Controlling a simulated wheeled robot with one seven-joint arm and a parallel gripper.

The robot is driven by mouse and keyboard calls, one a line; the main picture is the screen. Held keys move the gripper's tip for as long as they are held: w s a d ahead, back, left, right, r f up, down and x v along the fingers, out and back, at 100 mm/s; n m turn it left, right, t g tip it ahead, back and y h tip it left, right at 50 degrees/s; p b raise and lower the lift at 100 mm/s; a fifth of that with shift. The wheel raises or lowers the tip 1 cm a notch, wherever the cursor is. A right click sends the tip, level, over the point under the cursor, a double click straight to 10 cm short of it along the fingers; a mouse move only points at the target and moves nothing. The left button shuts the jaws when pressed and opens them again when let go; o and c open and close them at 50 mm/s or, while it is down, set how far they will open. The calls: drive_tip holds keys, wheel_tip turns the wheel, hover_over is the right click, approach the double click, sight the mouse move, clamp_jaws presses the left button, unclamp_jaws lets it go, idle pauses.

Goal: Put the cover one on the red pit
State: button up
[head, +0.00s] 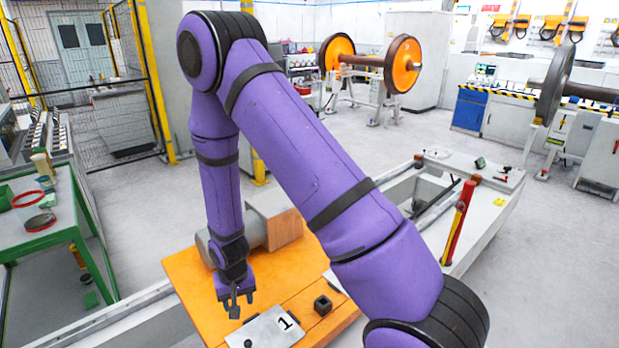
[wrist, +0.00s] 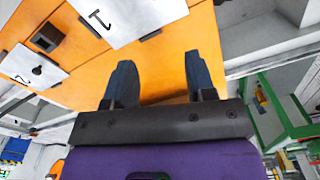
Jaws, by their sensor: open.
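The cover marked 1 (head: 268,329) is a flat white plate on the orange table, cut off by the head view's lower edge. The wrist view shows it (wrist: 148,14) at the top, with its black numeral and dark fittings at its edges. My gripper (head: 236,294) is open and empty, fingers pointing down near the cover's far left edge. In the wrist view my fingers (wrist: 160,72) are spread over bare orange surface, apart from the cover. I cannot make out a red pit in either view.
A dark square block with a hole (head: 322,305) sits right of the cover. A second white cover marked 2 (wrist: 28,68) lies beyond it. A large grey cylinder (head: 272,232) and brown block stand behind my gripper.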

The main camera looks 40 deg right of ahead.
drive_tip(key=s+d+r+n+t, duration=0.1)
drive_tip(key=s+d+r, duration=0.1)
drive_tip(key=r, duration=1.2)
drive_tip(key=s+d+r+n+t, duration=0.1)
drive_tip(key=r, duration=1.4)
drive_tip(key=s+d+r+t, duration=0.1)
drive_tip(key=s+r, duration=0.6)
drive_tip(key=s, duration=0.3)
drive_tip(key=s+d+r+n+t, duration=0.1)
drive_tip(key=s+d+r, duration=0.1)
drive_tip(key=s+r, duration=0.6)
drive_tip(key=shift+s+d+r+t, duration=0.3)
drive_tip(key=shift+s+t, duration=0.1)
drive_tip(key=shift+s, duration=0.5)
